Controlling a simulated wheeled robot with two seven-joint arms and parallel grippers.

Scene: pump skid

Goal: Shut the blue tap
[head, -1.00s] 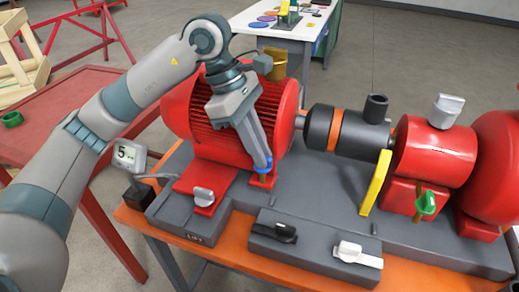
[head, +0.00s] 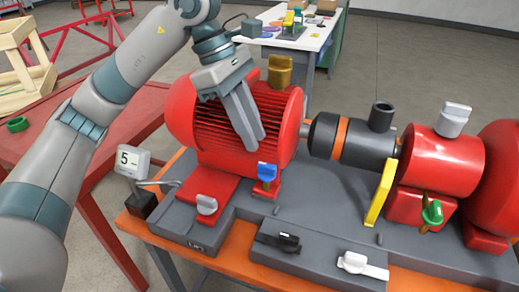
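The blue tap (head: 266,172) stands on a small red block at the front of the red motor. Its blue handle points up. My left gripper (head: 256,142) hangs just above and left of the blue tap, in front of the motor's ribs, its fingers pointing down. The fingertips look apart from the handle. The two fingers lie close together in this view, and any gap between them is hard to make out. My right gripper is not in view.
Nearby are a grey tap (head: 207,204), a black tap (head: 287,242), a white tap (head: 357,263), a green tap (head: 432,213) and a yellow lever (head: 380,193). A display reading 5 (head: 132,161) stands at the left. The red motor (head: 285,110) rises behind the blue tap.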

